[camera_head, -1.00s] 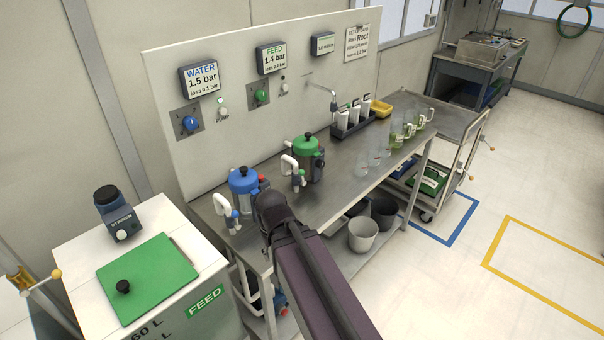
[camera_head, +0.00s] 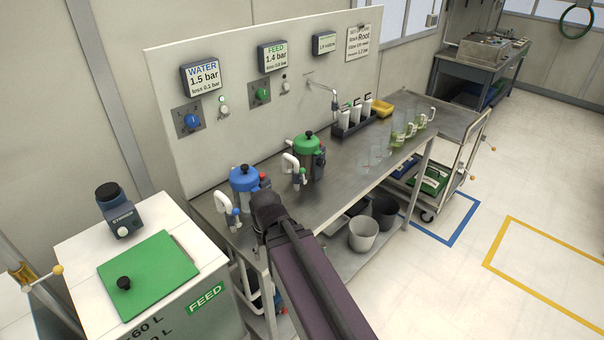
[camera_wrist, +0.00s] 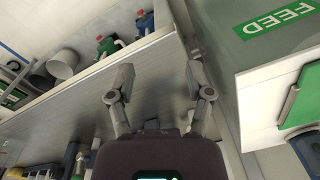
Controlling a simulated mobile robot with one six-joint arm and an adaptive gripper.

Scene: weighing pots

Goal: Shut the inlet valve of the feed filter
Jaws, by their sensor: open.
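The feed filter (camera_head: 307,160) has a green lid with a black knob and stands upright on the steel bench. A white bent pipe (camera_head: 290,161) is at its left, with a small green-tipped valve (camera_head: 301,176) below it.
The blue-lidded water filter (camera_head: 243,180) stands left of the feed filter, close to my arm. The FEED tank (camera_head: 205,297) with a green lid is at the lower left. Buckets (camera_head: 363,234) stand on the lower shelf. Beakers (camera_head: 378,157) stand farther right on the bench.

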